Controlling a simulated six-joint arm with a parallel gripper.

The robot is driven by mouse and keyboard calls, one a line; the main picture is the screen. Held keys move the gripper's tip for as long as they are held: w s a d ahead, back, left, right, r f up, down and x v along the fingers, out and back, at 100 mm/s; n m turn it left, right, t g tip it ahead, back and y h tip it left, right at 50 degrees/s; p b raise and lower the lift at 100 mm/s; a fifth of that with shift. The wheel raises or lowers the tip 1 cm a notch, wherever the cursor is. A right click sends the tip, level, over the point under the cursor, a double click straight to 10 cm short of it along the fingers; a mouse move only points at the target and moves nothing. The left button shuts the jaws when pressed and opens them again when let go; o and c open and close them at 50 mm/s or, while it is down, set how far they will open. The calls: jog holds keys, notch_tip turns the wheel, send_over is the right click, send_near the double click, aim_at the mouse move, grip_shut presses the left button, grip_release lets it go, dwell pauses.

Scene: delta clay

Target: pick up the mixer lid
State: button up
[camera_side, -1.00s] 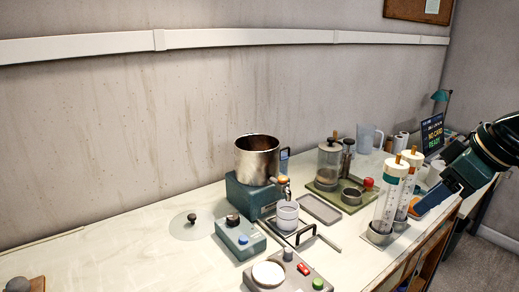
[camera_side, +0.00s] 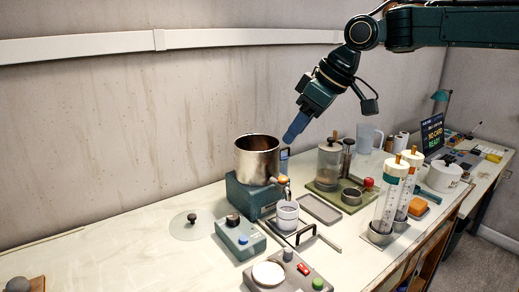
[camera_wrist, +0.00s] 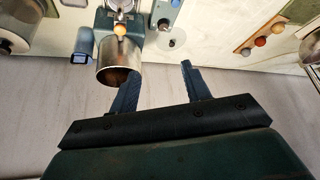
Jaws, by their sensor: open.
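The mixer lid (camera_side: 191,226) looks like a clear, flat round disc with a dark knob, lying on the bench left of the metal mixer pot (camera_side: 257,160). In the wrist view a pale disc with a knob, apparently the lid (camera_wrist: 171,41), lies beyond my fingers and beside the pot (camera_wrist: 117,65). My gripper (camera_side: 291,136) is in the air above and just right of the pot, tilted down to the left. In the wrist view my gripper (camera_wrist: 160,82) has its two fingers apart with nothing between them. The lid is well away from the fingers.
The pot stands open on a green base (camera_side: 250,196). A control box (camera_side: 240,240) with knobs sits close right of the lid. A white cup (camera_side: 287,215), a grey tray (camera_side: 320,209) and tall tubes (camera_side: 390,200) stand further right. The bench left of the lid is clear.

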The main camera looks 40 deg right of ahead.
jog(key=w+a+f+n, duration=0.2)
jog(key=w+a+f, duration=0.2)
jog(key=w+f, duration=0.1)
jog(key=w+a+f+n+g+y, duration=0.1)
jog(key=w+a+f, duration=0.3)
jog(key=w, duration=0.4)
jog(key=w+a+f+n+y, duration=0.1)
jog(key=w+a+f+n, duration=0.1)
jog(key=w+a+f, duration=0.2)
jog(key=w+f, duration=0.1)
jog(key=w, duration=0.2)
jog(key=shift+w+f+n+g, duration=0.2)
jog(key=shift+f+n+g, duration=0.1)
jog(key=shift+f, duration=0.05)
send_near(194, 216)
jog(key=x, duration=0.2)
jog(key=shift+w+f, duration=0.25)
jog(key=shift+f, duration=0.1)
jog(key=shift+w+a+f, duration=0.1)
jog(key=shift+f, duration=0.1)
jog(key=shift+x, duration=3.1)
jog(key=shift+a, duration=0.1)
